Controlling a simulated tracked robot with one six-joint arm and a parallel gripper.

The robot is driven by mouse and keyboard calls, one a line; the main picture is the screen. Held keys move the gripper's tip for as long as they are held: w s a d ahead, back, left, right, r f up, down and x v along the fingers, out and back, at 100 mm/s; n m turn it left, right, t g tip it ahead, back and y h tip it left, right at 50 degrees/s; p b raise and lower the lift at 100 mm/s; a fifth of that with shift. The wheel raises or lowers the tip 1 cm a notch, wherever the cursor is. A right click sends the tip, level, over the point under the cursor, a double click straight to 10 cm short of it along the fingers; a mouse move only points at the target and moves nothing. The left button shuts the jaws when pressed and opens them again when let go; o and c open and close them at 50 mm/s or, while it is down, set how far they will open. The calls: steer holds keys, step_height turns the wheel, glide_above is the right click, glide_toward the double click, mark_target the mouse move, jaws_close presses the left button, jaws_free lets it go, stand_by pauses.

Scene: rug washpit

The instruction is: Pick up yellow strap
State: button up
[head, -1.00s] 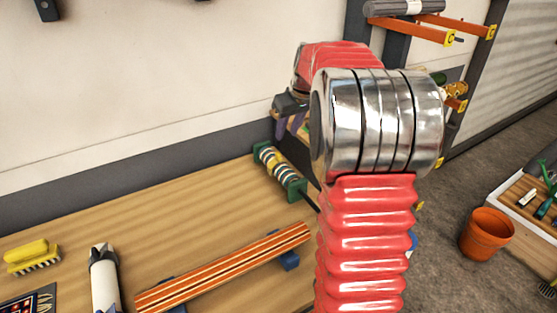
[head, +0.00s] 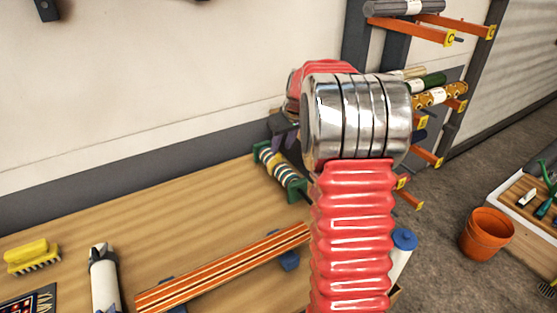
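I cannot make out a yellow strap in the head view. My red, ribbed arm with its bright metal joint fills the middle of the view and hides what lies behind it. A dark part at the arm's far end, which looks like my gripper (head: 283,126), shows just left of the metal joint, above the back of the wooden table (head: 110,235).
A green-ended striped roller (head: 280,172), an orange striped slat (head: 225,266), a white cylinder (head: 104,282) and a yellow brush (head: 32,256) are on the table. A rack with orange arms (head: 430,27) holds rolls at the back right. An orange bucket (head: 487,234) stands on the floor.

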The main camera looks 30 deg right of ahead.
mark_target(279, 154)
steer(key=shift+x, duration=2.2)
steer(key=shift+w, duration=0.1)
jaws_close()
